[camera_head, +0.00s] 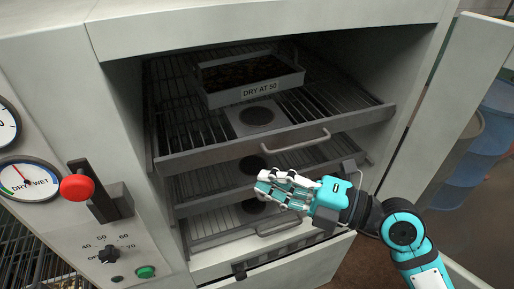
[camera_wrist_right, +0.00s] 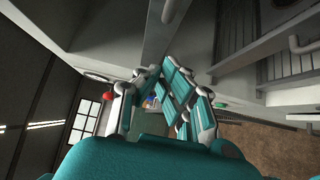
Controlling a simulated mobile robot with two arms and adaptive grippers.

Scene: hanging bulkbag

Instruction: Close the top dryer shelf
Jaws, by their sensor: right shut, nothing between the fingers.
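The top dryer shelf (camera_head: 340,97) is a wire rack with a grey front bar and a curved handle (camera_head: 300,142). It sticks out of the dryer opening. A metal tray (camera_head: 255,93) labelled "DRY AT 50" and filled with dark material sits on its back part. My right gripper (camera_head: 268,187) is shut and empty, below and in front of the top shelf's handle, apart from it. Its fingers also show in the wrist view (camera_wrist_right: 170,95). My left gripper is not in view.
Lower shelves with handles (camera_head: 278,228) are under the top one, partly hidden by my right gripper. The open dryer door (camera_head: 450,100) stands at the right. A control panel with gauges, a red knob (camera_head: 77,188) and a green button (camera_head: 145,272) is at the left.

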